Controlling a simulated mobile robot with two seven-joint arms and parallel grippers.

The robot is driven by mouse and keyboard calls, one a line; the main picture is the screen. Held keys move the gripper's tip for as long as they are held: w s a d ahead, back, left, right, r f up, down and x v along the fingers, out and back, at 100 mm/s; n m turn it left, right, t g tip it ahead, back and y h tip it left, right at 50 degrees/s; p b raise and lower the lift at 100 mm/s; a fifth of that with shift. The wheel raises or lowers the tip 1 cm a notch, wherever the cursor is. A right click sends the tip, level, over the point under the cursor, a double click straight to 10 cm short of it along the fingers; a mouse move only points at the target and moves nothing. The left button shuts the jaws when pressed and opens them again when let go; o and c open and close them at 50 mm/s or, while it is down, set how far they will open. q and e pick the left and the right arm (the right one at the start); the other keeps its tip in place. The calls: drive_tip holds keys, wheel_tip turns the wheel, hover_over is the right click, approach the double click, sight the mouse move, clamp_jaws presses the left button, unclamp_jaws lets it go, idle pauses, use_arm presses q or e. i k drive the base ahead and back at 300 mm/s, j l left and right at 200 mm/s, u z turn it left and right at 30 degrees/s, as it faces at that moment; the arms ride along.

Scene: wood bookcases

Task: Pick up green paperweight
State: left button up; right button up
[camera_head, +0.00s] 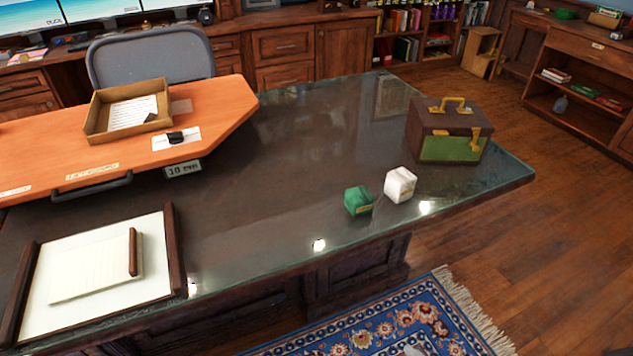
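The green paperweight (358,201) is a small, faceted block with a yellowish label near its lower edge. It sits on the dark glass-topped desk (260,190), close to the front edge and right of the middle. A similar white block (400,185) stands just right of it and slightly farther back, very close to it. Neither of my grippers shows in the head view.
A brown and green box (448,130) with a brass handle stands near the desk's right end. An orange board (215,115) with a cardboard tray (92,125) lies at left. A desk pad (150,285) lies front left. The glass left of the green block is clear.

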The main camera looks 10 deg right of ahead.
sight(359, 200)
drive_tip(key=i+l+z, duration=0.15)
drive_tip(key=l+z, duration=0.2)
drive_tip(key=i+l+z, duration=0.15)
drive_tip(key=z, duration=0.2)
